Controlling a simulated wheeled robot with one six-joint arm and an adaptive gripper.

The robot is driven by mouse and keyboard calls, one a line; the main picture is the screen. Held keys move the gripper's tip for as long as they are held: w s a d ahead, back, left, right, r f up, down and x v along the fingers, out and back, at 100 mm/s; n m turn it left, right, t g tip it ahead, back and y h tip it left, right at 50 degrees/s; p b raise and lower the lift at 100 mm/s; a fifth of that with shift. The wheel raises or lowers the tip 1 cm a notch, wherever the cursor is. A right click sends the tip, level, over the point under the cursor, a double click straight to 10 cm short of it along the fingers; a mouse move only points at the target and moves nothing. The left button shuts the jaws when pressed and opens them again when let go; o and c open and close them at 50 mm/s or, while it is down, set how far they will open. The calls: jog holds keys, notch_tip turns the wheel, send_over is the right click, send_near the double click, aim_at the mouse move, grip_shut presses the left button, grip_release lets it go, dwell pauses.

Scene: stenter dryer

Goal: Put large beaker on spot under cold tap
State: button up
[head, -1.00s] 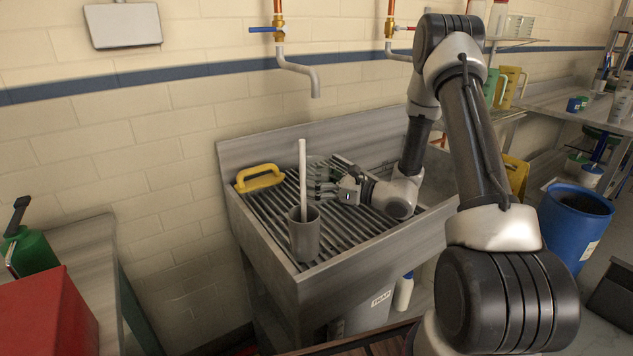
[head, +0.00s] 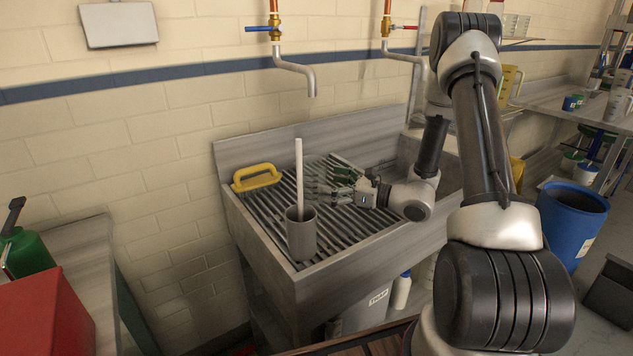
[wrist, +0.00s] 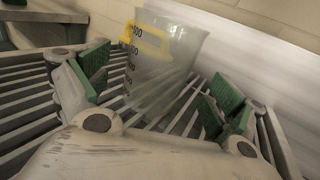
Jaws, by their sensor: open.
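The large beaker (wrist: 165,62) is clear, with black graduation marks, and stands on the slatted sink rack just beyond and between my fingertips in the wrist view. In the head view it is only faintly visible (head: 317,183), left of my gripper (head: 335,187). My gripper is open, its green-padded fingers (wrist: 160,98) spread apart with a gap to the beaker. The cold tap (head: 296,68), with a blue handle, hangs on the wall above the rack, and the beaker stands roughly below its spout. No spot marking can be made out.
A grey cup (head: 302,236) with a white rod stands at the rack's front left. A yellow handled object (head: 257,177) lies at the back left. A second tap with a red handle (head: 404,27) is to the right. The sink's raised back wall (head: 300,138) runs behind the rack.

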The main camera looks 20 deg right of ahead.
jog(key=v, duration=0.7)
jog(key=shift+a, duration=0.1)
jog(key=s+a+r+n+g+h, duration=0.1)
jog(key=s+a+r+n+g, duration=0.1)
jog(key=s+r+n+g, duration=0.25)
jog(key=s+a+r+n+g+h, duration=0.1)
jog(key=s+a+r+n+g, duration=0.2)
jog(key=s+n, duration=0.4)
jog(key=s+a+r+n+g+h, duration=0.1)
jog(key=s+a+r+n+g, duration=0.15)
jog(key=s+n+g, duration=0.35)
jog(key=s+d+r+n+t+h, duration=0.3)
jog(key=s+d+r+n+h, duration=0.1)
jog(key=d+h, duration=0.1)
jog(key=s+d+r+n+t+h, duration=0.3)
jog(key=s+d+r+n+h, duration=0.1)
jog(key=d, duration=0.4)
jog(key=shift+s+d+r+n+h, duration=0.15)
jog(key=shift+s+r+n+h, duration=0.3)
jog(key=shift+h, duration=0.45)
jog(key=shift+w+r, duration=0.1)
